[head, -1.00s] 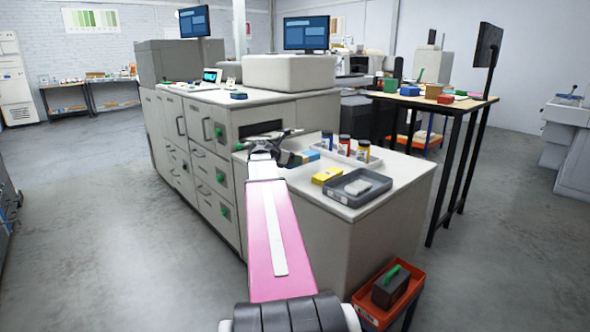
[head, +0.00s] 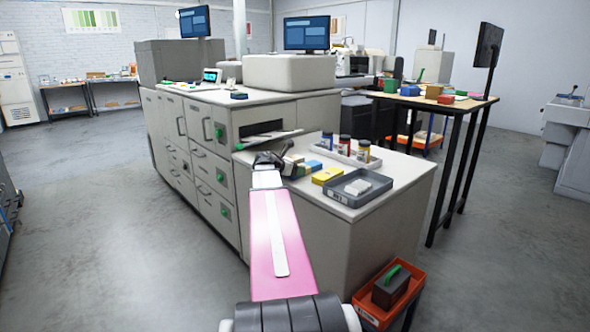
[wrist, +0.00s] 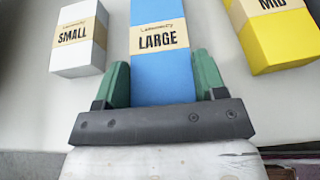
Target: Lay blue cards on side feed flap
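The blue pack of cards, labelled LARGE (wrist: 160,75), lies on the grey side counter, between the white SMALL pack (wrist: 78,38) and the yellow MID pack (wrist: 275,30). In the head view my gripper (head: 270,158) is low over the counter's left end. The pale feed flap (head: 266,138) juts from the dark slot in the machine's side.
A grey tray (head: 357,187) holding a pale item lies right of the yellow pack. A pale tray of several bottles (head: 345,145) stands behind. The machine body (head: 215,165) borders the counter's left.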

